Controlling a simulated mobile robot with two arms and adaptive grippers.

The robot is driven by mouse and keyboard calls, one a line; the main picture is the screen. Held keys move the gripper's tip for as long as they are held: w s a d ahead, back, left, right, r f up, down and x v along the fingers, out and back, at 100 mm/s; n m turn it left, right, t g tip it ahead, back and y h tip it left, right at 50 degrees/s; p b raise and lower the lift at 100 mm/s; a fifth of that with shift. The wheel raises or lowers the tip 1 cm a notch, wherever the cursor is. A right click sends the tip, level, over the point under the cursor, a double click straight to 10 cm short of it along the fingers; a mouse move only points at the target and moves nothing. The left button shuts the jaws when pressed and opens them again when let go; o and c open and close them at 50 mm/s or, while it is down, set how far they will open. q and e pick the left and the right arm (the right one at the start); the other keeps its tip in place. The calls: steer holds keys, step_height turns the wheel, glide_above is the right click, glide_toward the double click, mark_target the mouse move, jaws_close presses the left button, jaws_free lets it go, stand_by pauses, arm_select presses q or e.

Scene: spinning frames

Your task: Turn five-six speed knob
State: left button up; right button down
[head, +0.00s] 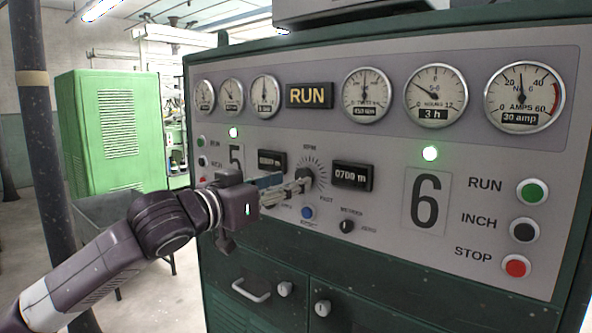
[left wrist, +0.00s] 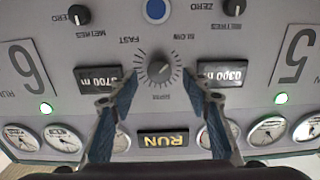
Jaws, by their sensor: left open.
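The speed knob (head: 305,177) is a small dark round knob inside a ring of tick marks. It sits at the middle of the grey control panel (head: 400,150), between the 5 and 6 sections. In the left wrist view, which shows the panel upside down, the knob (left wrist: 159,71) looks grey, with SLOW and FAST marked around it. My left gripper (head: 300,186) is open in front of the knob and partly covers it in the head view. In the wrist view its two blue fingers (left wrist: 160,76) point at the knob, one on each side, with gaps visible. Distance to the panel is hard to judge.
Two black counter displays (head: 352,176) flank the knob. A blue button (head: 307,212) and a small black selector (head: 347,226) sit below it. Green, black and red buttons (head: 515,266) line the right side. A drawer handle (head: 251,290) sticks out lower down.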

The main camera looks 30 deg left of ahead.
mark_target(300, 177)
arm_select(q)
steer(key=shift+w+d+r+p, duration=0.1)
steer(key=shift+w+r+p, duration=0.05)
steer(key=shift+w+p, duration=0.25)
steer(key=shift+w+d+r+p, duration=0.15)
steer(key=shift+w+p, duration=0.1)
steer(key=shift+w, duration=0.15)
steer(key=shift+w+a+f+p, duration=0.15)
steer(key=shift+w+f+p, duration=0.05)
steer(key=shift+w+p, duration=0.45)
steer(key=shift+w+f, duration=0.1)
steer(key=shift+w, duration=0.05)
steer(key=c, duration=1.2)
